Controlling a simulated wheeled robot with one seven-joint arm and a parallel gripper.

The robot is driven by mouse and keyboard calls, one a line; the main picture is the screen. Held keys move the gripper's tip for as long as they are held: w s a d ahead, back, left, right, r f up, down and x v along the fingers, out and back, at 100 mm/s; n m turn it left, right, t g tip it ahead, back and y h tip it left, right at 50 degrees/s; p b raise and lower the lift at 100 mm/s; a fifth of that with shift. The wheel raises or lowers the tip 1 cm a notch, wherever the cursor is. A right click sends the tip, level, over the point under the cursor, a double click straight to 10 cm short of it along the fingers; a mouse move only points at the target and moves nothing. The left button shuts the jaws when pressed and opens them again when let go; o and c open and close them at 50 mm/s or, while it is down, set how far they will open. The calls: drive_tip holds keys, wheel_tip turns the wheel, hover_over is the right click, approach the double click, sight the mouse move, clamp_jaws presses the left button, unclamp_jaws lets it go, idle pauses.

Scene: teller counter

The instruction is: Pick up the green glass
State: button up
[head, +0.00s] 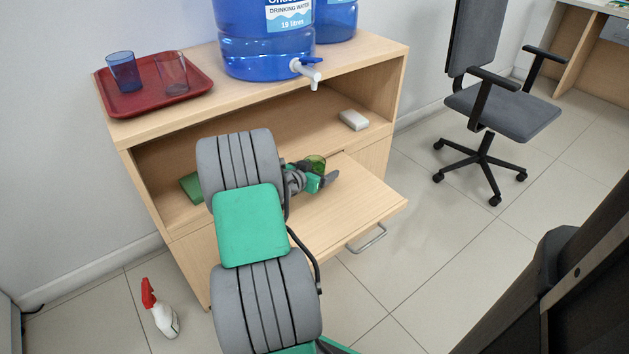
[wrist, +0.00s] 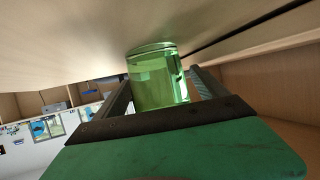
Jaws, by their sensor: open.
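The green glass (head: 316,161) stands inside the cabinet, near where the lowered flap meets the shelf. In the head view, my gripper and arm partly hide it. My gripper (head: 322,180) is open and low over the wood beside the glass. In the wrist view, the green glass (wrist: 155,80) is between the two spread fingers, one on each side of it. The wrist picture is tilted, with the wooden surface along the top. I cannot tell whether either finger touches the glass.
The cabinet top (head: 215,108) overhangs the shelf. It bears a red tray (head: 143,101) with a blue glass (head: 123,72) and a clear glass (head: 172,75), and large water bottles (head: 262,50). A white box (head: 354,120) lies on the shelf.

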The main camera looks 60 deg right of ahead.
drive_tip(key=shift+d, duration=0.2)
clamp_jaws()
idle(0.8)
